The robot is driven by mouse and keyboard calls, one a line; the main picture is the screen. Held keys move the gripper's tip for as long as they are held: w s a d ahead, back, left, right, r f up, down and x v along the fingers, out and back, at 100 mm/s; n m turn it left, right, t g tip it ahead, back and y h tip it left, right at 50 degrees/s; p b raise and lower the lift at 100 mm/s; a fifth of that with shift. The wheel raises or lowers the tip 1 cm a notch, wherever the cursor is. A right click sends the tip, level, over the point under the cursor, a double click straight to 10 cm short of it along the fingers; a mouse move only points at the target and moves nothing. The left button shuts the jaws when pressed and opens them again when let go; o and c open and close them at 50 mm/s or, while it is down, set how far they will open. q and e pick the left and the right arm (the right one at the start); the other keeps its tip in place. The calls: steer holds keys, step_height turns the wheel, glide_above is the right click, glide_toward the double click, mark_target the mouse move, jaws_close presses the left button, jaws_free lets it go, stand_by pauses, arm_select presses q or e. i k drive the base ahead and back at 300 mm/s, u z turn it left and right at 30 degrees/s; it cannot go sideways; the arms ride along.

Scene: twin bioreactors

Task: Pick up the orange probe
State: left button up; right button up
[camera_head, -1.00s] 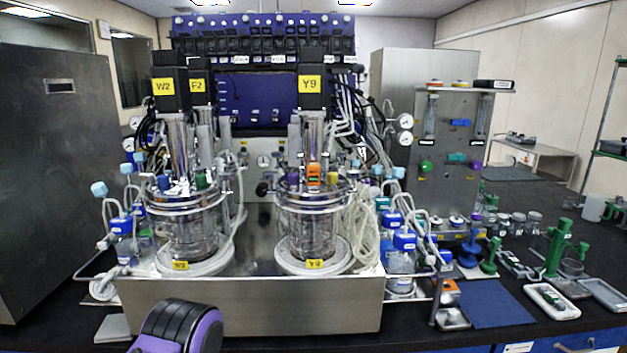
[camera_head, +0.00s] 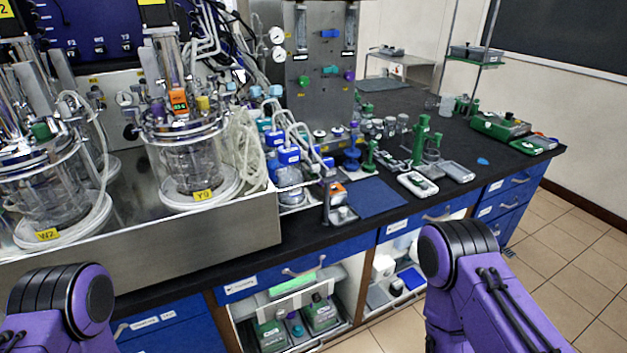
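An orange piece with a small display (camera_head: 179,99) stands upright on the head plate of the right glass vessel (camera_head: 190,160), labelled Y9. A second small orange-and-white item (camera_head: 338,190) sits by a metal tray at the bench's front edge, right of the steel plinth. I cannot tell for sure which of the two is the orange probe. Only purple and black links of my two arms show, at the lower left and lower right. Both grippers are out of view.
The left vessel (camera_head: 50,190), labelled W2, stands on the steel plinth (camera_head: 200,237). Tubing and blue-capped bottles (camera_head: 289,155) crowd the Y9 vessel's right side. A blue mat (camera_head: 375,197), a white tray (camera_head: 417,184) and green stands lie farther right. The black bench top (camera_head: 490,160) has free room.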

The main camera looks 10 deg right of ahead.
mark_target(178, 97)
steer(key=u, duration=2.3)
steer(key=k, duration=1.25)
steer(key=z, duration=1.65)
steer(key=i, duration=0.5)
steer(key=z, duration=0.05)
